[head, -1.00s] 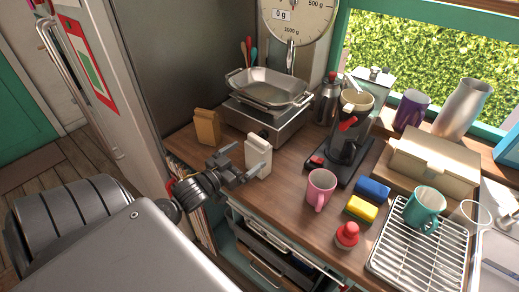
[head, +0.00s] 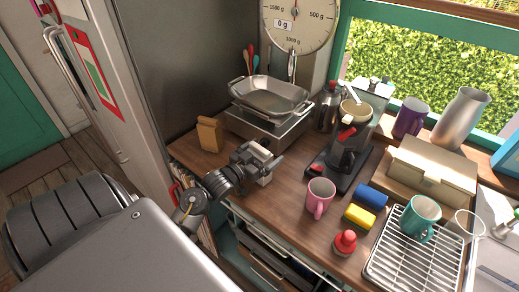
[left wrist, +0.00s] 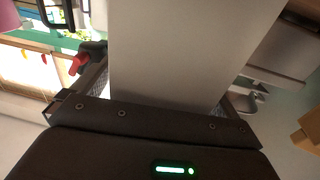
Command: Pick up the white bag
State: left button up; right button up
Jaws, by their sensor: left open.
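The white bag (head: 263,177) stands upright on the wooden counter, left of the coffee maker. My left gripper (head: 262,163) is at the bag in the head view and covers most of it. In the left wrist view the bag (left wrist: 185,50) fills the middle of the picture, between the two fingers of the open left gripper (left wrist: 168,95). One finger is on each side of the bag. I cannot tell whether either finger touches it. My right gripper is not in view.
A brown bag (head: 210,134) stands left of the white bag. Behind are a scale with a metal pan (head: 270,95). The coffee maker (head: 345,150) and a pink mug (head: 319,197) stand to the right. The counter's front edge is close to the gripper.

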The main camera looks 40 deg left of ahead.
pick_arm(q)
jog(key=shift+c, duration=0.5)
jog(key=c, duration=1.2)
jog(key=shift+r, duration=0.15)
